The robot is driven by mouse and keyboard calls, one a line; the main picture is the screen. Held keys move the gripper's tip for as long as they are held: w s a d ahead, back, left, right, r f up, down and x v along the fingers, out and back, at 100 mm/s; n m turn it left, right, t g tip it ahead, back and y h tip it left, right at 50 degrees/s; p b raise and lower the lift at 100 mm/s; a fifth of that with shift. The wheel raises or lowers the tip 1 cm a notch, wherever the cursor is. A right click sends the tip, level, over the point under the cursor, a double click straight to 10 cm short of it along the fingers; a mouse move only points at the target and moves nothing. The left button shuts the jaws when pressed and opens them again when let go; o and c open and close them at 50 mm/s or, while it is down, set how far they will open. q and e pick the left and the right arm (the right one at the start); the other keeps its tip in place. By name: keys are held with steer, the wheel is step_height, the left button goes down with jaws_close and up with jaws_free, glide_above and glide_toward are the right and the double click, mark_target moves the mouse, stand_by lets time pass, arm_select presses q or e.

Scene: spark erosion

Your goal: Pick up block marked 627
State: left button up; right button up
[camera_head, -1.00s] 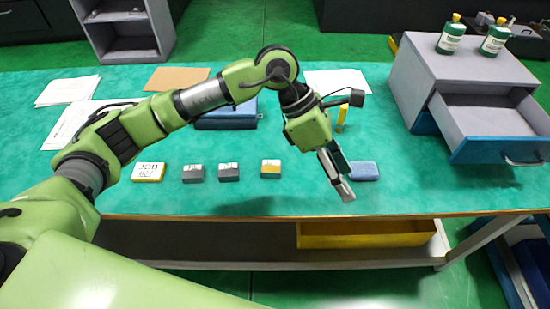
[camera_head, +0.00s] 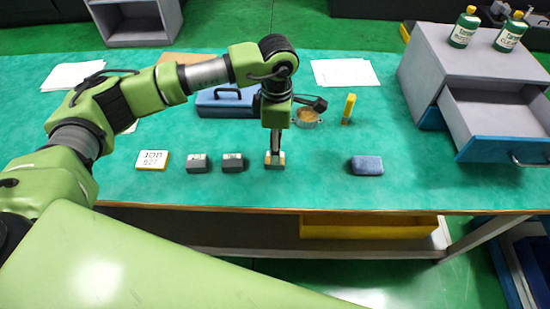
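A white card with a yellow edge (camera_head: 152,160) lies at the left of the table; it reads "JOB" with a number below that looks like 627. Two dark grey blocks (camera_head: 197,163) (camera_head: 232,162) with light labels stand right of it; their marks are too small to read. My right gripper is out of view.
A blue sponge-like block (camera_head: 366,166) lies to the right. Behind are a blue case (camera_head: 222,104), a round dish (camera_head: 307,117) and a yellow upright object (camera_head: 348,108). A grey drawer cabinet (camera_head: 425,70) with an open drawer stands right. The front table strip is clear.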

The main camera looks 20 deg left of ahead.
mark_target(266, 163)
arm_select(q)
step_height(266, 163, down, 4)
steer(key=shift+s+a+f+p, duration=0.15)
steer(key=shift+f+p, duration=0.1)
steer(key=shift+p, duration=0.5)
steer(key=shift+f, duration=0.3)
jaws_close()
steer(key=shift+r, duration=0.1)
